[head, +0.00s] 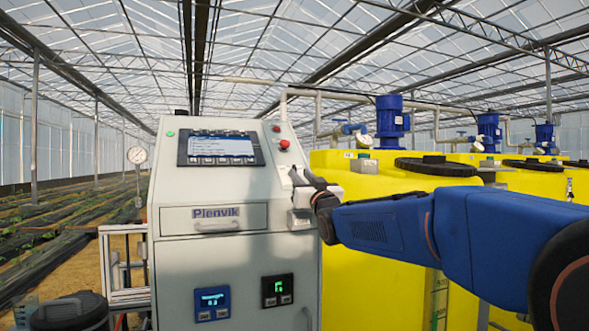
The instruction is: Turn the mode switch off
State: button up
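The light grey control cabinet (185,260) stands left of centre in the head view, with a sloped upper panel. No mode switch can be clearly made out; the gripper and wrist cover part of the panel's right side. My gripper (294,178) is at the right edge of the sloped panel, below a red button (284,144). Its pale fingers are small and seen from behind and the side, so whether they are open or shut, or touch anything, cannot be told. My blue arm reaches in from the right.
A display (220,148) is on the sloped panel, above a handled drawer (214,218). Two small meters, one blue (212,303) and one black (277,290), sit lower on the cabinet. Yellow tanks (350,270) with blue motors (391,122) stand close on the right, behind my arm.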

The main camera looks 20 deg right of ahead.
aim_at(296, 169)
jog(key=x, duration=0.6)
jog(key=shift+w+r, duration=0.15)
jog(key=shift+w, duration=0.1)
grip_shut()
